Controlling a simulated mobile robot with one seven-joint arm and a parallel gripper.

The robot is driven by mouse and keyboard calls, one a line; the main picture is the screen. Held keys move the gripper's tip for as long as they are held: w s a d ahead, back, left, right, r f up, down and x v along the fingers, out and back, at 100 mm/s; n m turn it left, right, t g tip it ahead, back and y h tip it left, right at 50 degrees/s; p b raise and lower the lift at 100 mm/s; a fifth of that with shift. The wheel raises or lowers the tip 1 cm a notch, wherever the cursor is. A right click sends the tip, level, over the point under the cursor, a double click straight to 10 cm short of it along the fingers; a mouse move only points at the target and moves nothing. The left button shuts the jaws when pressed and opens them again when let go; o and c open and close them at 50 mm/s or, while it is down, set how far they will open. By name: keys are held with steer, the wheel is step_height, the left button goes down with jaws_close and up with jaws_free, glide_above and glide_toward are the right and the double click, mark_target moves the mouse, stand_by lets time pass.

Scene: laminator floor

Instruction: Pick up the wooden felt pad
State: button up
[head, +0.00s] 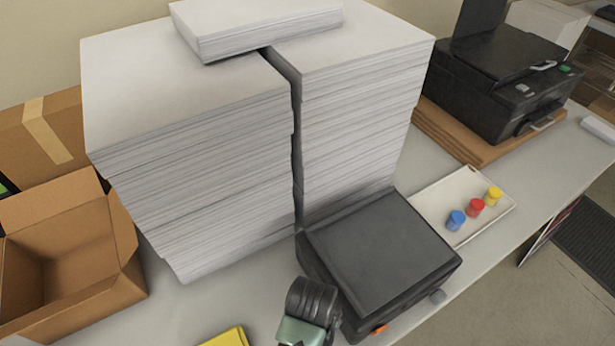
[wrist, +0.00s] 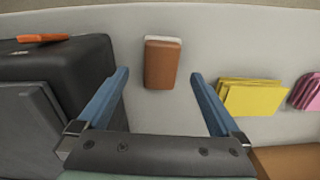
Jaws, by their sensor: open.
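The wooden felt pad (wrist: 161,64) is a small brown block with a pale felt strip along its far edge. It lies on the light grey table in the wrist view, ahead of my gripper and between the lines of its two fingers. My gripper (wrist: 159,78) is open and empty, with one blue finger on each side and apart from the pad. In the head view only the dark and green wrist part of my arm shows at the bottom; the fingertips and the pad are not visible there.
A black laminator (head: 380,255) stands close to my gripper, on the left in the wrist view. Yellow notes (wrist: 252,97) and pink notes (wrist: 306,92) lie to the right. Tall paper stacks (head: 200,160), an open cardboard box (head: 70,260) and a tray (head: 440,200) with coloured pieces surround the area.

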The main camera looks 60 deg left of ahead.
steer(key=shift+a+f+p, duration=0.2)
steer(key=shift+f+p, duration=0.15)
steer(key=shift+f, duration=1.25)
steer(key=shift+a+f+p, duration=0.15)
steer(key=shift+f+p, duration=0.2)
steer(key=shift+f, duration=1.2)
steer(key=c, duration=1.3)
step_height(320, 180, up, 10)
steer(key=shift+r+b, duration=0.1)
steer(key=shift+b, duration=0.45)
